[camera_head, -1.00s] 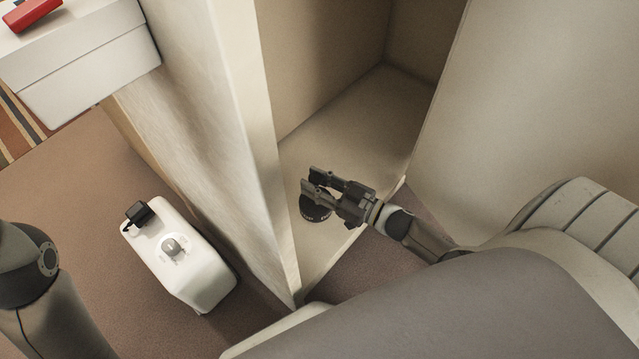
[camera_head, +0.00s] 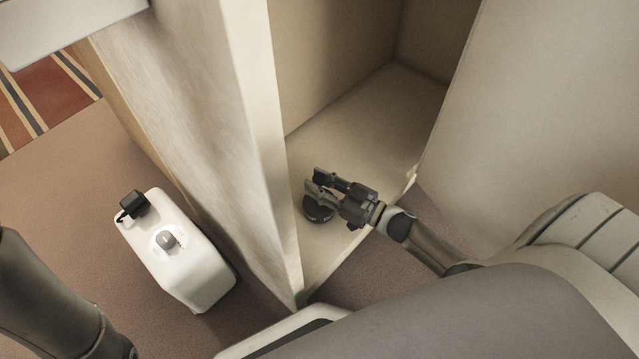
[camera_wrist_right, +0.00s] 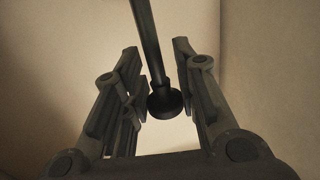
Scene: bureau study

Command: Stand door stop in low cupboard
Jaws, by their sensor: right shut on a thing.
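The door stop (camera_head: 317,212) is dark, with a round base low over or on the pale floor of the low cupboard (camera_head: 365,125), near its open front; I cannot tell whether the base touches. My right gripper (camera_head: 322,181) reaches into the cupboard and is shut on the door stop, its fingers above the base. The right wrist view shows a dark rod with a rounded end, the door stop (camera_wrist_right: 164,101), between the fingers of my right gripper (camera_wrist_right: 162,75). The fingers hide part of the door stop in the head view. My left gripper is out of view.
A thick pale side panel (camera_head: 235,110) bounds the cupboard on the left. A pale panel (camera_head: 545,110) stands to its right. A white box-shaped device (camera_head: 185,262) with a black plug and grey knob is on the brown floor. The cupboard floor behind the gripper is clear.

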